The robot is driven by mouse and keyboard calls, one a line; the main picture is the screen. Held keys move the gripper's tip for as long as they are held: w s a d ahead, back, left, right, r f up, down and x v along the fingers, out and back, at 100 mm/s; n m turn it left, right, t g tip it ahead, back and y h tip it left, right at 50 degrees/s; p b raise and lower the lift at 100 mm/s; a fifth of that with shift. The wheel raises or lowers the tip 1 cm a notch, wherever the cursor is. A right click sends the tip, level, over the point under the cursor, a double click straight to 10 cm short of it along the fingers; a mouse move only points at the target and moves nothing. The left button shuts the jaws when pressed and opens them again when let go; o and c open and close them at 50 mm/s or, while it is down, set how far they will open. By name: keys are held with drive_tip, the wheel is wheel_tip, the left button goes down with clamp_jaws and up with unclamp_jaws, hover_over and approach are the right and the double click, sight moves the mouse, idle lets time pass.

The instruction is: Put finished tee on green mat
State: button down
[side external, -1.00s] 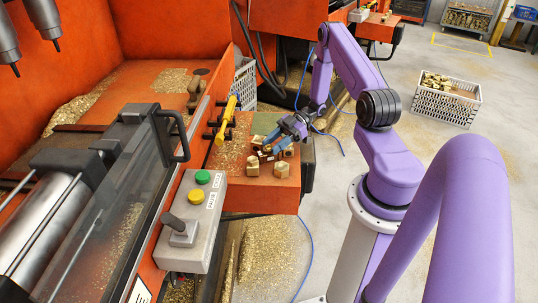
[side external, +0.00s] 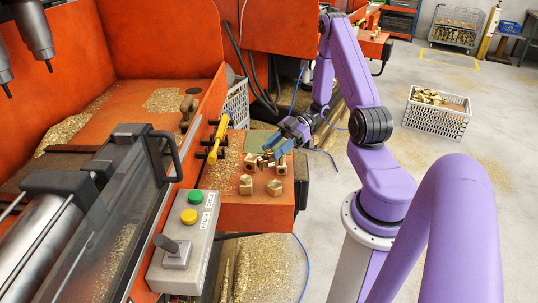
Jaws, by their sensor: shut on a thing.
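My gripper (side external: 273,150) has blue fingers and is low over the far part of the orange bench. It is shut on a small brass tee (side external: 268,157), which the fingers partly hide. Other brass tees stand close by on the bench: one left of the fingers (side external: 251,162), one right of them (side external: 281,166), and two nearer the camera (side external: 246,184) and (side external: 274,187). The green mat (side external: 255,138) lies at the bench's far end, behind the gripper and partly covered by it. I cannot tell whether the held tee touches the bench.
A control box (side external: 187,238) with green and yellow buttons stands in front. Brass chips litter the bench. A grey crate of brass parts (side external: 437,112) stands on the floor at right.

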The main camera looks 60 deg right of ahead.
drive_tip(key=s+a+r, duration=0.4)
drive_tip(key=s+r, duration=0.1)
drive_tip(key=s, duration=0.3)
drive_tip(key=w+a+r+m+t+h, duration=0.1)
drive_tip(key=w+a+m+t, duration=0.15)
drive_tip(key=w+a, duration=1.2)
drive_tip(key=shift+w+d+r, duration=1.25)
drive_tip(key=shift+r, duration=4.5)
drive_tip(key=w+d+m+t+h, duration=0.2)
drive_tip(key=w+d, duration=0.1)
drive_tip(key=d, duration=0.5)
drive_tip(key=w+d+m+t+h, duration=0.2)
drive_tip(key=w+d, duration=0.1)
drive_tip(key=d, duration=0.5)
drive_tip(key=s+d+m+t+h, duration=0.15)
drive_tip(key=d+m+h, duration=0.25)
drive_tip(key=d, duration=1.5)
drive_tip(key=shift+n, duration=0.25)
drive_tip(key=shift+a+f, duration=0.15)
drive_tip(key=shift+f, duration=5.8)
drive_tip(key=shift+a+f, duration=0.1)
drive_tip(key=shift+f, duration=5.85)
